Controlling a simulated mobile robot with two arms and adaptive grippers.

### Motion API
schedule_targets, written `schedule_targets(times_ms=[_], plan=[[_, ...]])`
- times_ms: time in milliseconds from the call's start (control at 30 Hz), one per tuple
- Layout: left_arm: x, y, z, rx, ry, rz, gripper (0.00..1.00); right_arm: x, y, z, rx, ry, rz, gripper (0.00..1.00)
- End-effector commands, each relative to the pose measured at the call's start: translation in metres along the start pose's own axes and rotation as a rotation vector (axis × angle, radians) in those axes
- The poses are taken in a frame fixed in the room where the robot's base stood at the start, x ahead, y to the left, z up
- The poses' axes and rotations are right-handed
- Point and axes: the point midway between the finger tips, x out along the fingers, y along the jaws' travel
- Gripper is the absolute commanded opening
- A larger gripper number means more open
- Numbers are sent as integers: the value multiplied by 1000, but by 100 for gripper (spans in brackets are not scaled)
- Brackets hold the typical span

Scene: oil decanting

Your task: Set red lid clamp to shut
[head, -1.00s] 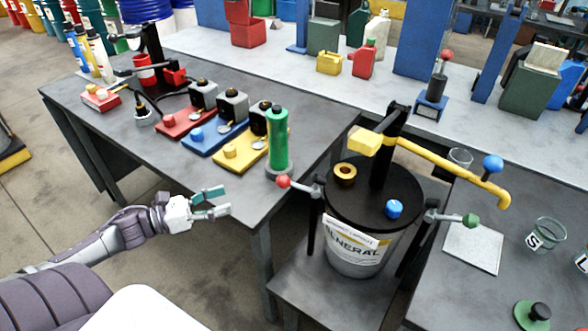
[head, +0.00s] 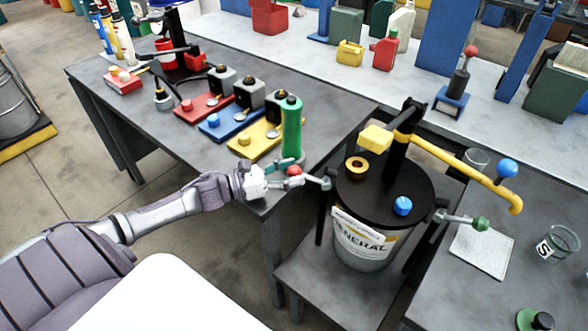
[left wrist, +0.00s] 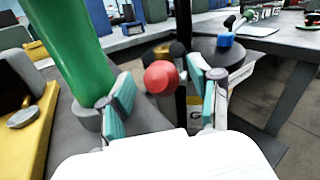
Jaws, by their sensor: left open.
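The red lid clamp is a lever with a red ball knob (head: 294,170) on a grey arm, on the left side of the black-lidded drum (head: 366,246). My left gripper (head: 289,178) is at the knob, fingers pointing right. In the left wrist view the red knob (left wrist: 161,78) sits between the two teal-padded fingers of my open left gripper (left wrist: 165,100), with a gap on each side. Whether the fingers touch it cannot be told. My right gripper is not in view.
A green cylinder (head: 291,128) stands close beside my left gripper at the table corner; it also shows large in the left wrist view (left wrist: 70,45). A yellow pump handle (head: 465,168) and a green-knobbed clamp (head: 481,223) are at the drum's right. The small stand (head: 305,282) below has bare room.

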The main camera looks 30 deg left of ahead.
Motion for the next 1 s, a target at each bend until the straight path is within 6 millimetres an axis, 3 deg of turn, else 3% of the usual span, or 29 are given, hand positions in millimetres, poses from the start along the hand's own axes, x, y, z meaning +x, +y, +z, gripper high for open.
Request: schedule_targets(times_ms=[400,800,1000], plan=[[9,0,0,0,0,-1,63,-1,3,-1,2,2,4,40],[9,0,0,0,0,-1,0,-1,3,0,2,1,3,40],[9,0,0,1,0,-1,0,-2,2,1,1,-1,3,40]])
